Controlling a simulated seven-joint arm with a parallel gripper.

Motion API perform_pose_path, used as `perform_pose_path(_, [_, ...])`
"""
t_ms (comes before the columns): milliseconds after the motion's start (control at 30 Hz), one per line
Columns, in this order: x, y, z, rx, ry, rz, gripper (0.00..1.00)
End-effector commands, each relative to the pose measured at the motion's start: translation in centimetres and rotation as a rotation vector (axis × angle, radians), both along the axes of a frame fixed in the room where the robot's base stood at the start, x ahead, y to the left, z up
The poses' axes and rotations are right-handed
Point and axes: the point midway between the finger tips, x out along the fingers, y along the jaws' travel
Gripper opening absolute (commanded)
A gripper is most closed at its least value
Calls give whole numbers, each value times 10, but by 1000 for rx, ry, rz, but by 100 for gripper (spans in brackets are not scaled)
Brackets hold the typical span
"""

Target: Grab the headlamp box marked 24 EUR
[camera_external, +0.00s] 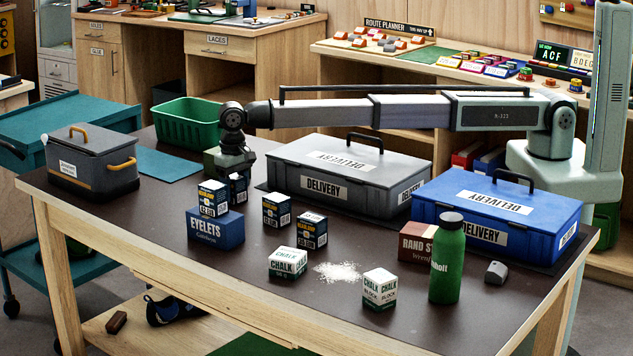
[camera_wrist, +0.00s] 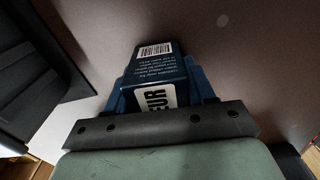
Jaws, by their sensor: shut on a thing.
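My gripper (camera_external: 236,172) points down behind the blue EYELETS box and is shut on a small dark blue headlamp box (camera_external: 238,188). In the wrist view this held box (camera_wrist: 152,72) shows a barcode label and a white price label reading "EUR"; its number is hidden. Its lower part is hidden in the external view, so I cannot tell whether it touches the table. Another headlamp box (camera_external: 213,199) stands on the EYELETS box (camera_external: 215,230), just in front of my gripper. Two more headlamp boxes stand to the right, one (camera_external: 276,210) and another (camera_external: 312,231); their prices are too small to read surely.
A grey DELIVERY case (camera_external: 300,182) stands close right of my gripper, and a blue DELIVERY case (camera_external: 545,212) farther right. A grey lidded box (camera_external: 92,172) is at the left. Chalk boxes, spilled chalk and a green bottle (camera_external: 446,260) stand toward the front.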

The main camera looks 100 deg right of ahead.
Motion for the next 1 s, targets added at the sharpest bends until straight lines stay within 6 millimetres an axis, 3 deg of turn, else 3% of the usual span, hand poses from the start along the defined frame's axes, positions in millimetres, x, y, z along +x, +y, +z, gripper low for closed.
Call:
perform_pose_path(233, [0, 0, 0, 0, 0, 0, 20])
perform_pose_path(567, [0, 0, 6, 0, -1, 0, 19])
perform_pose_path(1000, [1, 0, 76, 1, -2, 0, 19])
